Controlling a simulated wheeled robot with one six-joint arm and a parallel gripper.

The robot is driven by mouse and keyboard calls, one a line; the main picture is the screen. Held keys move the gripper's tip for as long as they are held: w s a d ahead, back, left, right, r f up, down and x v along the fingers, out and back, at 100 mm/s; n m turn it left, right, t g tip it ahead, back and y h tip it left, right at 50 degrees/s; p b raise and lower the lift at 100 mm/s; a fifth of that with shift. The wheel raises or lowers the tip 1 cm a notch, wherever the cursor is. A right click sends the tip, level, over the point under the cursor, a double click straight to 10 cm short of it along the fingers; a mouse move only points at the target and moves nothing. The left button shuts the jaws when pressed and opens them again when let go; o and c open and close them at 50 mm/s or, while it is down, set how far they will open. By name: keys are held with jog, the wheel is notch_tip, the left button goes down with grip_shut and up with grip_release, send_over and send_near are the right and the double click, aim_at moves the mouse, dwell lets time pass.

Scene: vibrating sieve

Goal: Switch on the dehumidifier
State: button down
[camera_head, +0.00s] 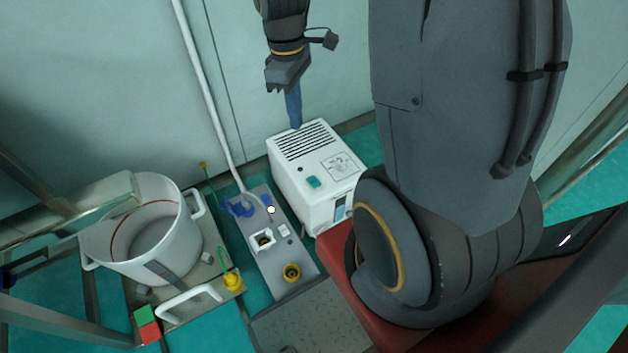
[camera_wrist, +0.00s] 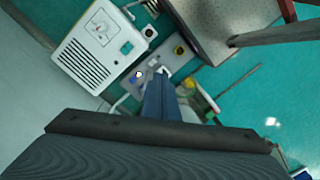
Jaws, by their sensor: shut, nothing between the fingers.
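The dehumidifier (camera_head: 313,180) is a white box with a dark slotted grille and a small teal button (camera_head: 313,182) on its top. It stands near the wall, right of the grey control plate. In the wrist view the dehumidifier (camera_wrist: 84,64) is at the upper left, with its teal button (camera_wrist: 127,47) in sight. My gripper (camera_head: 295,125) is shut and empty, its blue fingers pointing down. In the head view the fingertips overlap the back edge of the dehumidifier's top; whether they touch it I cannot tell. In the wrist view the blue fingers (camera_wrist: 160,97) lie right of the dehumidifier.
A white sieve pot (camera_head: 155,260) with handles stands at the left. A white pipe (camera_head: 205,90) runs down the wall. A red-green block (camera_head: 147,325) sits at lower left.

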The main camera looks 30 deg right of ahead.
aim_at(317, 182)
jog(key=w+d+f+n+b, duration=0.3)
jog(key=f, duration=0.4)
jog(key=w+d+f+n+b, duration=0.3)
jog(key=f+b, duration=0.1)
jog(key=f, duration=0.4)
jog(key=w+d+f+n+g+b, duration=0.1)
jog(key=w+d+f+n+b, duration=0.2)
jog(key=f, duration=0.5)
jog(key=shift+w+d+n+b, duration=0.4)
jog(key=shift+w+d, duration=0.05)
jog(key=shift+w, duration=0.1)
jog(key=shift+f, duration=0.2)
jog(key=s+f+b, duration=0.1)
jog(key=f, duration=0.3)
jog(key=s+f+b, duration=0.1)
jog(key=f, duration=0.4)
jog(key=s+f+b, duration=0.1)
jog(key=f, duration=0.3)
jog(key=shift+f+b, duration=0.25)
jog(key=shift+b, duration=0.05)
